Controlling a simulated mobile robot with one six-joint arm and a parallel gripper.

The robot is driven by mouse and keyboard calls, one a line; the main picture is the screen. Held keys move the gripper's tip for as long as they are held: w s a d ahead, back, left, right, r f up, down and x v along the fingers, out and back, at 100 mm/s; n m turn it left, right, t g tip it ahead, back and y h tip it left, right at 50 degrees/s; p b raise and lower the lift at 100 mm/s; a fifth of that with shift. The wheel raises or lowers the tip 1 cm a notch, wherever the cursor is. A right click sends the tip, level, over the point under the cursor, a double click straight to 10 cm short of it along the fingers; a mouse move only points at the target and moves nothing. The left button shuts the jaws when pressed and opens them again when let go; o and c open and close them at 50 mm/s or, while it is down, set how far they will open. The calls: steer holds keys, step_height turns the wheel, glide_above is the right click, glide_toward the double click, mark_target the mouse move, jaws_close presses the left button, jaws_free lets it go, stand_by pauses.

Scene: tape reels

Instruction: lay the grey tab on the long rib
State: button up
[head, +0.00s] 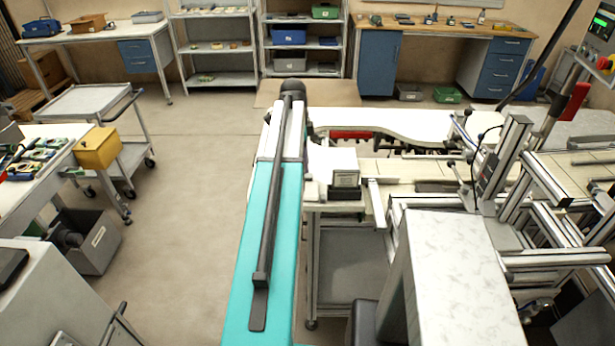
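I cannot pick out a grey tab or a long rib with certainty in the head view. My teal arm, with a dark bar along its top, runs up the middle and ends at a dark rounded joint. My gripper is not visible, so I cannot see whether it holds anything. The arm covers part of the floor and the left end of the work line.
A white box (333,164) stands right of my arm by the conveyor (388,121). A marbled panel (462,275) and metal framing fill the right. On the left are a cart (90,101), a yellow bin (98,148) and a grey crate (95,243). Floor (185,215) between is clear.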

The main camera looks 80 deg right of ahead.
mark_target(306, 175)
steer(key=shift+s+f+p, duration=0.15)
steer(key=shift+f+p, duration=0.85)
steer(key=shift+f, duration=1.15)
jaws_close()
